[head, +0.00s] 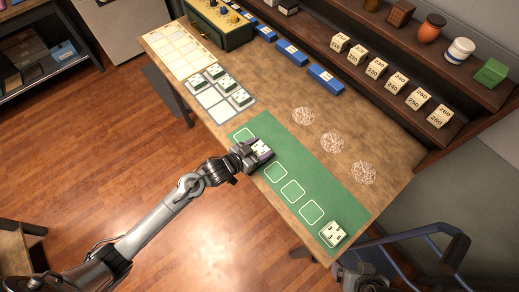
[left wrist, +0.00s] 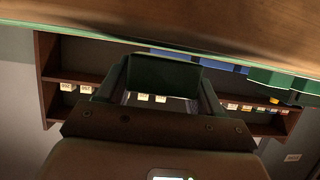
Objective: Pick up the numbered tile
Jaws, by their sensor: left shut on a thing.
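My left gripper (head: 256,150) is shut on a numbered tile (head: 262,147), white-faced with dark marks. It holds the tile over the upper part of the green mat (head: 315,179); I cannot tell whether the tile touches the mat. In the left wrist view the tile's dark green back (left wrist: 165,73) shows between the fingers. Another white tile (head: 332,234) lies at the mat's lower end. Several more tiles (head: 241,97) sit on a pale gridded board (head: 210,97). Part of what looks like my right gripper (head: 360,277) shows at the bottom edge; its jaws are unclear.
Several outlined squares on the mat are empty. Blue blocks (head: 292,53) and three pale scribbled circles (head: 333,142) lie behind it on the table (head: 290,88). A shelf (head: 395,100) with numbered blocks runs along the back. Blue rails (head: 420,233) stand at lower right.

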